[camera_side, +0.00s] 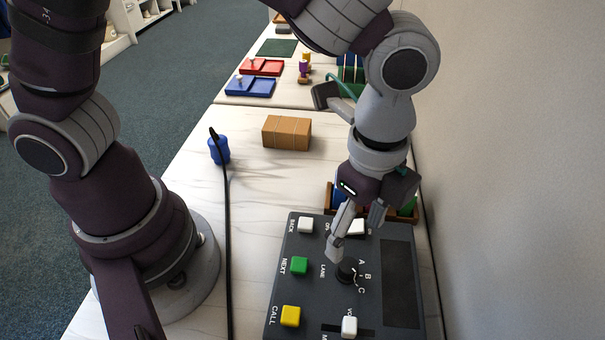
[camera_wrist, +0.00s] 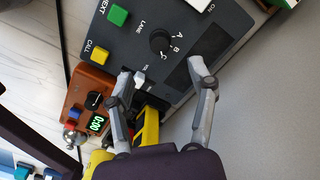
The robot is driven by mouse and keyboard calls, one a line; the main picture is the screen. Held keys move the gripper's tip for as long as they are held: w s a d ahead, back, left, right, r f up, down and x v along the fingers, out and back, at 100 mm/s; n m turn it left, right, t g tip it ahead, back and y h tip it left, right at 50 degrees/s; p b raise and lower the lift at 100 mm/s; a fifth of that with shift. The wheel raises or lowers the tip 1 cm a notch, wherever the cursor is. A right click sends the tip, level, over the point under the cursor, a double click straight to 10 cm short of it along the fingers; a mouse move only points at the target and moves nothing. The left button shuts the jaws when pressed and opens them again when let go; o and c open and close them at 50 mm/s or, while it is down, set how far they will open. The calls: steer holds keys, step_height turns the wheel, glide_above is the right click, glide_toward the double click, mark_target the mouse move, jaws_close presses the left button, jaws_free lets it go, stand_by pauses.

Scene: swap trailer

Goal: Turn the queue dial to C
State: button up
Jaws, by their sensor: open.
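A black round dial (camera_side: 346,272) marked LANE, with letters A, B and C beside it, sits on a dark grey control panel (camera_side: 290,237). The dial also shows in the wrist view (camera_wrist: 159,41), between and beyond my fingertips. I cannot tell for certain which letter its pointer faces. My gripper (camera_side: 354,240) is open and empty above the panel, with one finger close to the dial in the side view. In the wrist view my gripper (camera_wrist: 162,76) has its fingers spread wide, and the dial appears apart from them.
A brown box (camera_side: 287,132) and a blue object with a black cable (camera_side: 219,151) stand behind. A brown timer (camera_wrist: 88,103) lies nearby. A wall is at right.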

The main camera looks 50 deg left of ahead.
mark_target(348, 263)
step_height(348, 263, up, 4)
steer(key=shift+r, duration=0.25)
steer(key=s+a+r+n+t, duration=0.1)
steer(key=a+r+n+t, duration=0.1)
steer(key=a+n, duration=0.6)
steer(key=s+a+r+n+t, duration=0.2)
steer(key=a+r+n+t, duration=0.1)
steer(key=a+n, duration=0.6)
steer(key=shift+a+t, duration=0.25)
steer(key=shift+t, duration=0.05)
